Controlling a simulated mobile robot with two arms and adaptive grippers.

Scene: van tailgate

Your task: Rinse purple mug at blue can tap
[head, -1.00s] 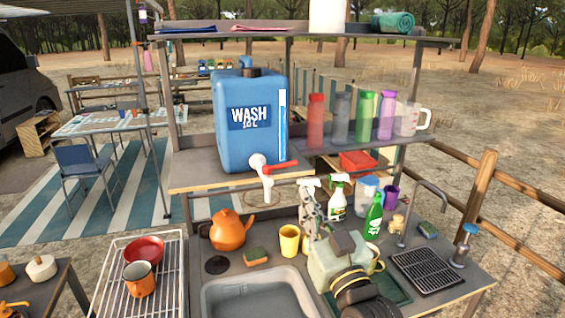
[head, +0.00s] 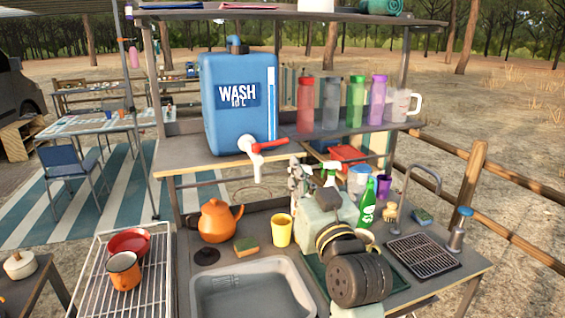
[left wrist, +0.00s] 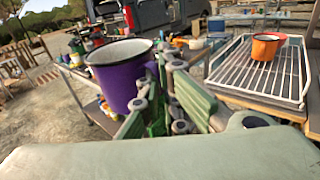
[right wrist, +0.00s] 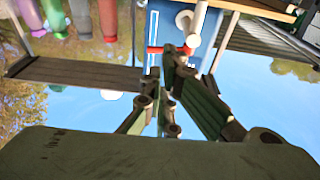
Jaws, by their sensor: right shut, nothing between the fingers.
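The purple mug (left wrist: 117,78), with a pale inside and dark rim, is upright in the left wrist view. My left gripper (left wrist: 165,60) is closed at its side, on the handle or wall; the exact contact is hidden. The left gripper is outside the head view. The blue WASH can (head: 238,105) stands on the shelf. Its white tap (head: 251,148) has a red lever (head: 271,144) pointing right and hangs over the shelf's front edge. My right gripper (head: 297,165) is shut and empty, just right of and below the lever. In the right wrist view the tap (right wrist: 195,25) is beyond the fingertips.
Below the tap are a sink (head: 252,298), an orange kettle (head: 214,220), a sponge (head: 246,246) and a yellow cup (head: 280,230). A drying rack (head: 97,272) holds an orange mug (head: 123,271) and a red bowl (head: 130,241). Several bottles line the shelf.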

